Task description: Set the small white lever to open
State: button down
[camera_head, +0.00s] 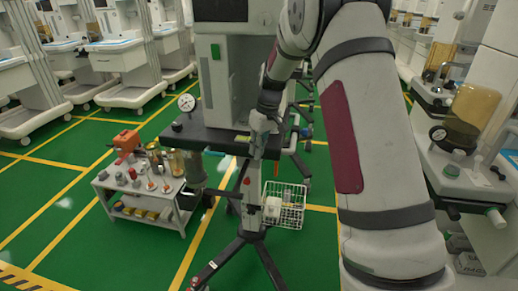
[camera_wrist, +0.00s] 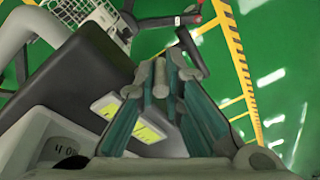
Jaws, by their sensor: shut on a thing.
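In the wrist view, a small pale lever-like piece (camera_wrist: 160,80) stands between the tips of my gripper (camera_wrist: 163,72). The teal-sided fingers close on it from both sides. I take it for the small white lever; its setting cannot be read. In the head view, my gripper (camera_head: 259,135) points down at the front edge of the dark shelf of the anaesthesia cart (camera_head: 215,137). The lever is too small or hidden there.
A white wire basket (camera_head: 284,205) hangs on the stand below my gripper. A small trolley (camera_head: 143,185) with bottles and an orange device stands at left. A pressure gauge (camera_head: 187,103) sits at the shelf's left. Green floor is free at the lower left.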

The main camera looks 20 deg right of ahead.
jog(key=shift+s+a, duration=0.1)
jog(key=c, duration=1.9)
grip_release()
jog(key=shift+f, duration=0.1)
jog(key=shift+c, duration=0.2)
notch_tip(320, 180, up, 12)
jog(key=s+d, duration=0.1)
jog(key=d, duration=0.1)
